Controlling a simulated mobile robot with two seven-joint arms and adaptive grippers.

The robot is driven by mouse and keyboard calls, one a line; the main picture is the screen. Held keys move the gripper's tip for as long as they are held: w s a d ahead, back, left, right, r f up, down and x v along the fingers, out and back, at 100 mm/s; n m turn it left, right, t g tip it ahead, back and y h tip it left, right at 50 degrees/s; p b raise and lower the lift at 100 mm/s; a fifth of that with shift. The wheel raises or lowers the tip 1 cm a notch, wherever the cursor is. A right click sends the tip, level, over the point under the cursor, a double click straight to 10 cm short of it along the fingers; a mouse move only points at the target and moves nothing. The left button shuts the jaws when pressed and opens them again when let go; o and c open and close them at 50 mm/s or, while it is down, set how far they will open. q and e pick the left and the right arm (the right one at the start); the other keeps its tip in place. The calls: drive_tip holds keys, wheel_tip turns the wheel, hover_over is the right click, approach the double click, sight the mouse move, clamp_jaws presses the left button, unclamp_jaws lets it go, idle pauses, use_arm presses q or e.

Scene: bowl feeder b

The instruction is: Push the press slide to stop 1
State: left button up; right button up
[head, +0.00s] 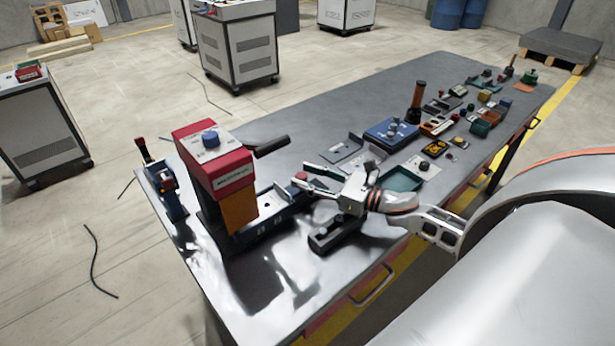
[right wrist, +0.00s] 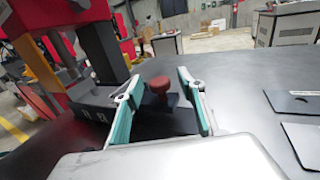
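The red-headed press (head: 213,158) stands at the near left end of the grey table, with an orange block under its head. A dark slide rail (head: 262,226) runs from its foot to the right; the right wrist view shows the marks 1 and 2 on the rail (right wrist: 95,114). The slide's red knob (head: 301,176) stands at the rail's right part. My right gripper (head: 306,177) is open at the knob. In the right wrist view the knob (right wrist: 159,88) sits between the two spread fingertips, with gaps on both sides. My left gripper is not in view.
A dark block (head: 335,234) lies below my right gripper. A blue box (head: 391,133), a green tray (head: 403,179) and several small parts fill the table farther right.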

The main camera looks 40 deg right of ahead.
drive_tip(key=shift+s+d, duration=0.1)
drive_tip(key=v, duration=1.1)
drive_tip(key=shift+s+d, duration=0.2)
drive_tip(key=shift+s, duration=0.15)
drive_tip(key=shift+c, duration=0.2)
